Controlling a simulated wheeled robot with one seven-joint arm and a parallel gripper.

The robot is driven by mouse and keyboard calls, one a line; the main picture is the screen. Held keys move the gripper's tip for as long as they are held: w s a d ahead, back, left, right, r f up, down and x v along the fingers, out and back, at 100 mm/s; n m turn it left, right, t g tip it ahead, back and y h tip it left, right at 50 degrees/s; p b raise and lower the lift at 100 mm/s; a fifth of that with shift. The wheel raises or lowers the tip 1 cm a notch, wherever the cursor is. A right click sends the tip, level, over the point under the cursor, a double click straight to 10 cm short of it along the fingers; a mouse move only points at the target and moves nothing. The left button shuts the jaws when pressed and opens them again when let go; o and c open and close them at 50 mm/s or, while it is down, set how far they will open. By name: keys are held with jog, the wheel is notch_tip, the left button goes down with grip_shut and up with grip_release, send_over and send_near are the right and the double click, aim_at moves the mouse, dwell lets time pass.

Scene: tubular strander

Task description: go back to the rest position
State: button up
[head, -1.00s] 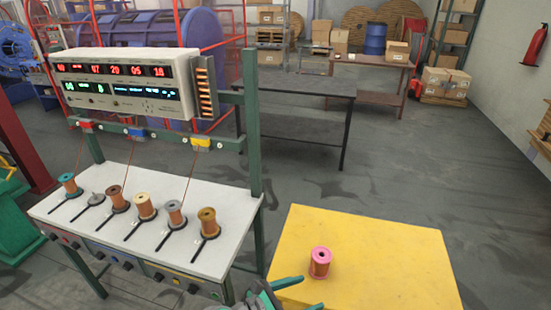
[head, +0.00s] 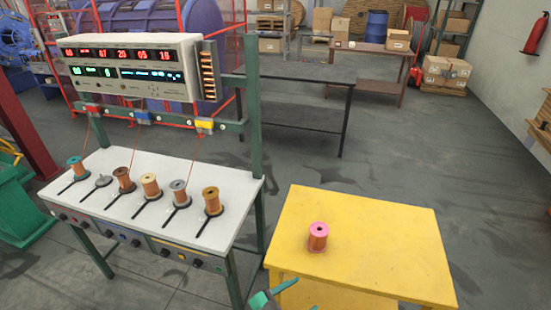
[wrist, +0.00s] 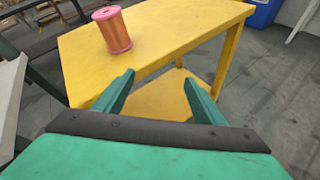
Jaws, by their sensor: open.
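My gripper (wrist: 160,85) is open and empty in the wrist view, its two green fingers apart in front of the near edge of the yellow table (wrist: 190,35). In the head view, only part of my gripper shows at the bottom edge, just in front of the yellow table (head: 375,240). A pink-rimmed spool of copper wire (head: 318,237) stands upright on that table, near its left side. The same spool shows in the wrist view (wrist: 114,32), beyond the fingers and apart from them.
A white bench (head: 130,205) at left holds several spools on black holders, under a panel with lit displays (head: 128,68). A black table (head: 290,85) stands behind. Grey floor (head: 400,150) is open behind the yellow table. A fire extinguisher (head: 535,35) hangs at right.

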jog(key=s+a+f+m+t+y, duration=0.25)
jog(key=s+f+m+y, duration=0.2)
jog(key=s, duration=0.25)
jog(key=s+a+f+m+t+y, duration=0.1)
jog(key=s+a+f+m+y, duration=0.3)
jog(key=s, duration=0.3)
jog(key=s+r+m+t, duration=0.1)
jog(key=s+r+m, duration=0.4)
jog(key=s+m, duration=0.2)
jog(key=s+r+m+t+y, duration=0.1)
jog(key=s+r+m+t, duration=0.1)
jog(key=s+r+m, duration=0.4)
jog(key=s+m, duration=0.1)
jog(key=s, duration=0.2)
jog(key=shift+a+r, duration=0.25)
jog(key=shift+r, duration=0.05)
jog(key=shift+w+m, duration=0.1)
jog(key=shift+m, duration=0.15)
